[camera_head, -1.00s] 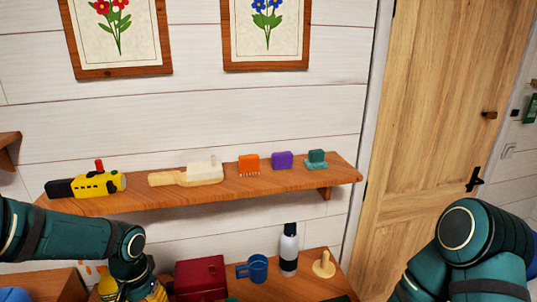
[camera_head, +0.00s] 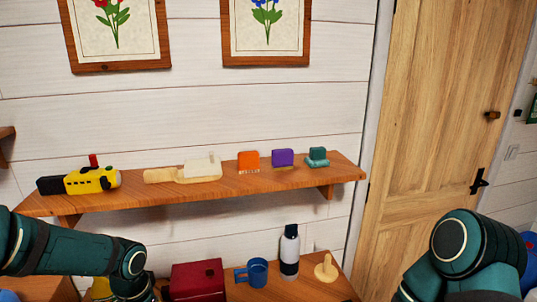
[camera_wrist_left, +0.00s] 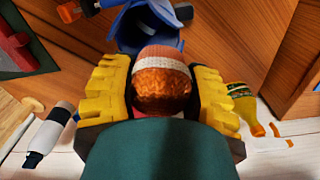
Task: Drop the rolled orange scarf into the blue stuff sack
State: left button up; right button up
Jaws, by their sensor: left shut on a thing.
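In the left wrist view, my left gripper (camera_wrist_left: 160,95) has its yellow fingers shut on the rolled orange scarf (camera_wrist_left: 163,88), a knitted roll with a pale band. The blue stuff sack (camera_wrist_left: 135,30) is beyond the scarf, at the top of that view. The scarf's far end overlaps the sack in the picture; I cannot tell whether they touch. The sack is not recognisable in the head view, where my left fingers are also hidden. My right arm shows at the right of the head view, but its gripper is out of frame.
A dark red box (camera_head: 198,281), a blue mug (camera_head: 257,272), a white bottle (camera_head: 289,252) and a wooden stand (camera_head: 326,268) are on the lower surface. Above is a wall shelf (camera_head: 110,203) with several small items. A green-yellow bottle (camera_wrist_left: 240,95) is right of my gripper.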

pick_arm(q)
jog(key=o, duration=1.1)
jog(key=shift+o, duration=0.2)
jog(key=shift+r, duration=0.2)
notch_tip(320, 180, up, 12)
jog(key=shift+f, duration=0.1)
jog(key=shift+f, duration=0.1)
